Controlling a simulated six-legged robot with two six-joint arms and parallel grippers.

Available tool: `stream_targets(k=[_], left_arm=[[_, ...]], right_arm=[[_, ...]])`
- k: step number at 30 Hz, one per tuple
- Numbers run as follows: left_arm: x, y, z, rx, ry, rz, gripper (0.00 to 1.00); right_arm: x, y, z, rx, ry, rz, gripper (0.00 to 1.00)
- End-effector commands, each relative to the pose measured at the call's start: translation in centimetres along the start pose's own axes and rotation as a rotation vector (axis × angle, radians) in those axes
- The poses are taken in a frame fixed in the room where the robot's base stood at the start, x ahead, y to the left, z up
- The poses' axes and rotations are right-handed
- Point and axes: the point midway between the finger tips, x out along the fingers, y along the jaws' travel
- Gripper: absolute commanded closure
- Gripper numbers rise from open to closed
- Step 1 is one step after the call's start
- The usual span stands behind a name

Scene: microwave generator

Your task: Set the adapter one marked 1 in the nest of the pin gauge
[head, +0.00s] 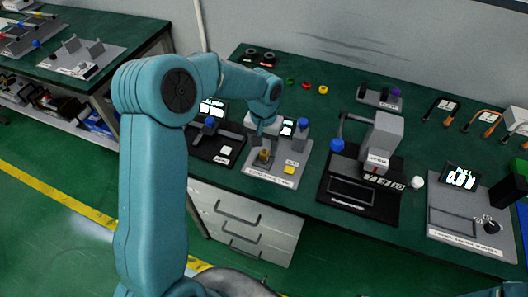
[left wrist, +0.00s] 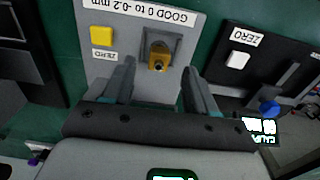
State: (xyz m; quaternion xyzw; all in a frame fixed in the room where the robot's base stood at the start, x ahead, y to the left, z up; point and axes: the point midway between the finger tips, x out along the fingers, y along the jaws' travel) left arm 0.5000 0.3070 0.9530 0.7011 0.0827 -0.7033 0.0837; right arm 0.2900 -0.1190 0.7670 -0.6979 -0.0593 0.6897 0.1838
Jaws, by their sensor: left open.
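A brass adapter (head: 264,155) sits at a dark square nest on a light grey gauge plate (head: 268,178). In the left wrist view the brass adapter (left wrist: 159,56) stands at the nest (left wrist: 174,43) of the plate (left wrist: 127,68), which is labelled "GOOD 0 to -0.2 mm". No mark 1 can be read on it, and how deep it sits is unclear. My left gripper (left wrist: 158,82) is open, its fingers apart on either side of the line to the adapter and not touching it. In the head view my left gripper (head: 263,130) is just above the adapter. My right gripper is not seen.
A yellow button (head: 289,170) is on the same plate. A black gauge with a white button (head: 226,150) stands to the left, and a black-based press (head: 378,150) to the right. Coloured rings (head: 307,86) lie behind on the green bench.

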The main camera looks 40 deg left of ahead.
Motion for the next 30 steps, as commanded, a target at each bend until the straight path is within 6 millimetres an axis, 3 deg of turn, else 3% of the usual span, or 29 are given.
stream_targets(k=[6,12,30], left_arm=[[-5.0,0.0,-0.1,0.001,0.007,0.000,0.43],[-7.3,0.0,-0.1,0.000,0.004,0.000,0.43],[-7.7,-0.1,0.0,0.000,0.003,-0.001,0.43]], right_arm=[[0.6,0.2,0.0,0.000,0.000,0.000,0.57],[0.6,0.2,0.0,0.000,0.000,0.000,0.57],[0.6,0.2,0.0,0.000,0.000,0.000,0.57]])
